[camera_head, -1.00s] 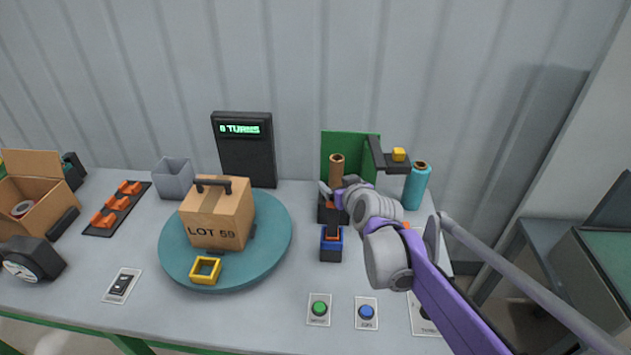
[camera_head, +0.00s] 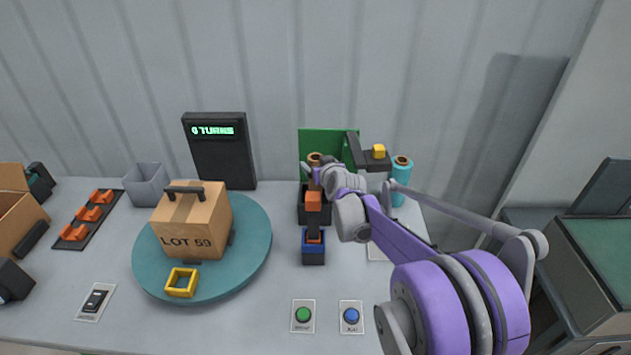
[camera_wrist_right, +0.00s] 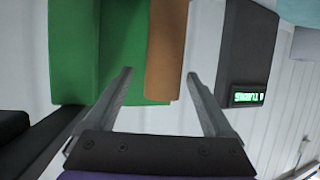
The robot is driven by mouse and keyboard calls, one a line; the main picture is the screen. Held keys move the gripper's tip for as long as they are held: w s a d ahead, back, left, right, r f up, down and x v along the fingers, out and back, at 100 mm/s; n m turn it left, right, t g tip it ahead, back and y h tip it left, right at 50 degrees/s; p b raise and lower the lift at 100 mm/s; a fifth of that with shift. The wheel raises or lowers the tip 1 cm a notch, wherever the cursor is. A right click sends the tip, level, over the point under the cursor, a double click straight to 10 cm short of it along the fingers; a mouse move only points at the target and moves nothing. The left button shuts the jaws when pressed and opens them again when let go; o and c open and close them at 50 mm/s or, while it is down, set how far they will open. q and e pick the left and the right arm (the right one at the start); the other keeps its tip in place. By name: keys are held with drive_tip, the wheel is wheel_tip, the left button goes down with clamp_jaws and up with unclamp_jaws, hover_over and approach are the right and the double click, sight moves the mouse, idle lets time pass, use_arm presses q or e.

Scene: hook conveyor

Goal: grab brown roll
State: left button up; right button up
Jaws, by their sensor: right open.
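The brown roll (camera_head: 314,159) stands upright in front of the green panel (camera_head: 310,138) at the back of the table, partly hidden by my right gripper. My right gripper (camera_head: 313,174) is at the roll, its arm reaching in from the right. In the right wrist view the brown roll (camera_wrist_right: 166,50) shows between the two open fingers (camera_wrist_right: 159,73), nearer the right fingertip. I cannot tell whether a finger touches it. My left gripper is in neither view.
A teal roll (camera_head: 401,178) stands to the right, behind my arm. A black bracket with a yellow block (camera_head: 378,151) juts out beside the green panel. The turntable (camera_head: 262,235) with the LOT 59 box (camera_head: 190,232) is to the left. Green (camera_head: 303,315) and blue (camera_head: 351,316) buttons lie in front.

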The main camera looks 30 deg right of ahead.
drive_tip(key=x, duration=0.4)
drive_tip(key=shift+w+a, duration=0.15)
drive_tip(key=shift+w, duration=0.05)
drive_tip(key=shift+s, duration=0.15)
drive_tip(key=shift+c, duration=0.4)
clamp_jaws()
